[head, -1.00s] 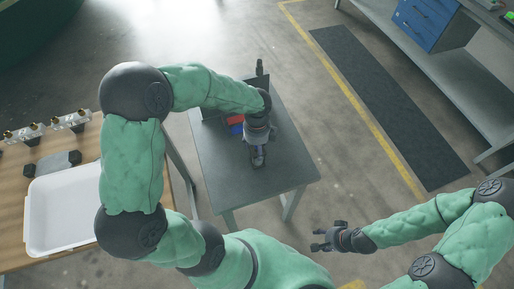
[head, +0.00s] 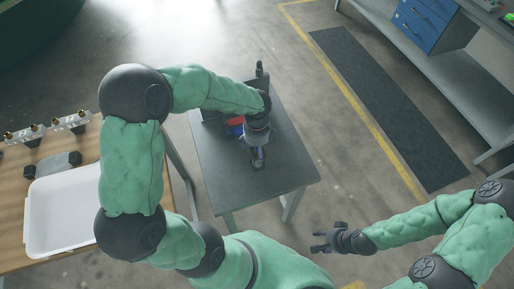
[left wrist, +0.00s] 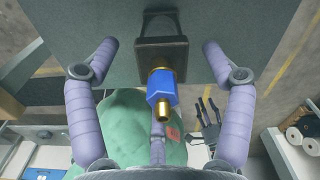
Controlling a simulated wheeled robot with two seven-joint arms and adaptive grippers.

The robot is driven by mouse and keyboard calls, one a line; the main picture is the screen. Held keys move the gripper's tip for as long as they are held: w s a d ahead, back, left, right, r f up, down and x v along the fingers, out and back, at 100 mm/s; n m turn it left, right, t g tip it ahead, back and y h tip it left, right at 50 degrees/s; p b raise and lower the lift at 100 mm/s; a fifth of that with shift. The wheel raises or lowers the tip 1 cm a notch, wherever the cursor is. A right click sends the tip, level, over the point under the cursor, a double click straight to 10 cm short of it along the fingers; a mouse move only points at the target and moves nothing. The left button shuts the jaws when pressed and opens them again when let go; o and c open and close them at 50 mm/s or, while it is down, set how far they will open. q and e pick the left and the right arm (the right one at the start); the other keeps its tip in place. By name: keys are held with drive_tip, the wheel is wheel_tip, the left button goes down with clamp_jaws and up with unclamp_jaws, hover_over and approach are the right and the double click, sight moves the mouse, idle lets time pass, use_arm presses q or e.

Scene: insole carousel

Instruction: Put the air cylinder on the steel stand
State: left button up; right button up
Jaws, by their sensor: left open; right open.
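The grey table with legs (head: 285,165) seems to be the steel stand. In the left wrist view its top (left wrist: 75,30) fills the upper part. A dark square block with a blue hexagonal body and brass ends (left wrist: 162,90) shows there and is probably the air cylinder. My left gripper (head: 257,165) is low over the table. In the left wrist view its fingers (left wrist: 168,62) are spread wide on both sides of the block, with gaps. The gripper hides most of the piece in the head view. My right gripper (head: 318,241) is open and empty, away from the table.
Red and blue items (head: 235,122) lie behind my left gripper. A black upright thing (head: 259,70) stands at the table's far edge. A wooden table (head: 12,225) at left holds a white tray (head: 38,220) and metal parts with brass fittings (head: 70,122). The table's right side is clear.

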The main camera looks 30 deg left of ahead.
use_arm(q)
wheel_tip(320, 180, up, 12)
drive_tip(key=p, duration=0.3)
drive_tip(key=shift+f, duration=0.2)
idle(0.4)
